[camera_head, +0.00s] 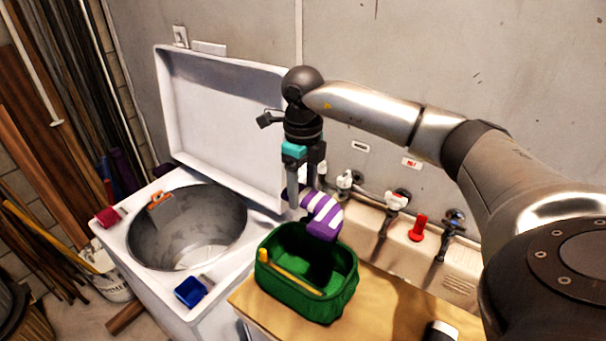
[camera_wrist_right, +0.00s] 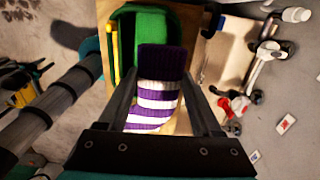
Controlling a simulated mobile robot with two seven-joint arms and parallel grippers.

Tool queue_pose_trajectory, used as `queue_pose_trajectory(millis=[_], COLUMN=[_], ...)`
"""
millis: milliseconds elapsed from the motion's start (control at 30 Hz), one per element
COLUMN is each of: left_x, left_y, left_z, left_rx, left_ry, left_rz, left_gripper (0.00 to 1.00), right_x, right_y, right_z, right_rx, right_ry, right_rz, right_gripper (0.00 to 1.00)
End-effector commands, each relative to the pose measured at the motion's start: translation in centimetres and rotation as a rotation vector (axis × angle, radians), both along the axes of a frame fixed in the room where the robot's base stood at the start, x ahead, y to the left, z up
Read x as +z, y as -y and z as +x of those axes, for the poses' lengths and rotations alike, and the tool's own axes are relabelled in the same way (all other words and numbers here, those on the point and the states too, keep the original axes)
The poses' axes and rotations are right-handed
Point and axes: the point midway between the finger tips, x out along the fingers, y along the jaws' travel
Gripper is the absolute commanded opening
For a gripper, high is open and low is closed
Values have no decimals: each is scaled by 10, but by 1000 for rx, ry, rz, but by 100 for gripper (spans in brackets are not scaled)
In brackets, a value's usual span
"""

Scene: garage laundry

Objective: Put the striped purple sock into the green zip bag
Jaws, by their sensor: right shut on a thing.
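The striped purple sock (camera_head: 322,213) has purple and white bands. My right gripper (camera_head: 304,188) is shut on the sock near its upper end. The sock hangs over the back right part of the green zip bag (camera_head: 310,303), with its lower purple end near the bag's rim. In the right wrist view the sock (camera_wrist_right: 158,92) lies between the two fingers and covers part of the bag (camera_wrist_right: 150,22). The bag is open at the top, and a yellow strip (camera_head: 292,272) runs along its left side. My left gripper does not show.
The bag stands on a wooden top (camera_head: 378,292) beside an open white washer (camera_head: 150,268) with its lid (camera_head: 225,120) raised. Taps (camera_head: 396,203) and a red object (camera_head: 418,228) are behind the bag at right.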

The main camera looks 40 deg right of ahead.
Motion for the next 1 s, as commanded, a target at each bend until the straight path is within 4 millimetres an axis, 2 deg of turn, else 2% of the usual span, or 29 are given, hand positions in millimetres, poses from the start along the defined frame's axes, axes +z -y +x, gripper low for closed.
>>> queue_pose_trajectory(millis=[367,1000], left_x=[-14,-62], left_y=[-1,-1], left_z=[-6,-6], left_rx=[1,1], left_ry=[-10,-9], left_rz=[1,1], left_gripper=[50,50], right_x=[-17,-80], right_y=[2,1], right_z=[0,0], right_rx=[-20,-18], right_ry=[-1,-2], right_rz=[0,0], right_gripper=[12,12])
